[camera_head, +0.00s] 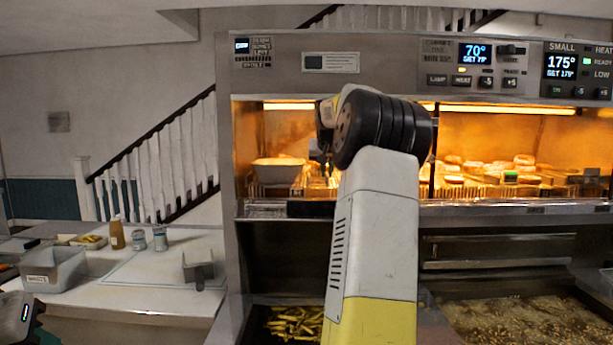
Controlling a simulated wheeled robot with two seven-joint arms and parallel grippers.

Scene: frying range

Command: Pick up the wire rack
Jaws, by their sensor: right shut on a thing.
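The wire rack (298,187) shows as thin upright wires on the lit shelf of the warming cabinet, left of my right arm. My right gripper (326,168) reaches into the cabinet at the rack's right part and is shut on it. The fingertips are small and dark, and my own wrist and forearm hide much of the rack's right side. A dark part of my left arm (20,318) shows at the lower left edge; its fingers cannot be made out.
A pale tub (278,170) stands at the rack's left part. Several food pieces (490,168) lie on the shelf to the right. Below are a bin of chips (292,322) and a fryer of oil (520,320). The left counter (150,295) holds a grey bin (52,270) and bottles.

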